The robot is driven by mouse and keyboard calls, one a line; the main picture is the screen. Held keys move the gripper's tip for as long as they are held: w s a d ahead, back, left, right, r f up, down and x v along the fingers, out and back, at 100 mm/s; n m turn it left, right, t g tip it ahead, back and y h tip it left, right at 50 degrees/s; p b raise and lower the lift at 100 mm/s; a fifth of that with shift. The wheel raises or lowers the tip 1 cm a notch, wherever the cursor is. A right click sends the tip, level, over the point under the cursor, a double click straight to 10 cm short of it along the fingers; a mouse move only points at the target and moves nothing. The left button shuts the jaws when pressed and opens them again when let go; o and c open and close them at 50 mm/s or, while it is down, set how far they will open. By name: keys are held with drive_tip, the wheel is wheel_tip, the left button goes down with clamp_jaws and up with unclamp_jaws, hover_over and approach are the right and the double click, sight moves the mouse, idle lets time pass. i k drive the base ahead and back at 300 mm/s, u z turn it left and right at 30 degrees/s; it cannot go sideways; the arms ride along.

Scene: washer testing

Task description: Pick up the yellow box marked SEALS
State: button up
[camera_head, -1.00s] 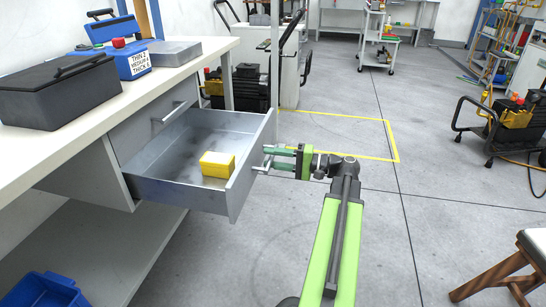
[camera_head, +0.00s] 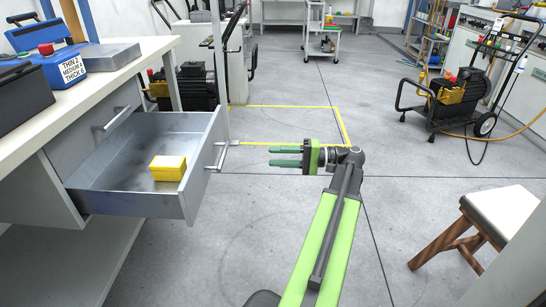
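A small yellow box (camera_head: 168,168) lies on the floor of the open grey drawer (camera_head: 118,190), near the drawer's front panel. Any marking on it is too small to read. My gripper (camera_head: 272,157) is to the right of the drawer, in front of the open floor. Its two green fingers point left and stand apart with a gap between them and nothing in it. The drawer handle (camera_head: 219,157) is left of the fingertips, and the fingers appear clear of it.
The workbench (camera_head: 100,95) above the drawer carries a black case (camera_head: 22,95), a blue toolbox (camera_head: 62,68) and a grey metal box (camera_head: 108,55). A stool (camera_head: 485,225) stands at right. A wheeled compressor (camera_head: 450,92) is farther back. The floor between is clear.

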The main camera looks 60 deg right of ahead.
sight(163, 168)
drive_tip(key=k, duration=1)
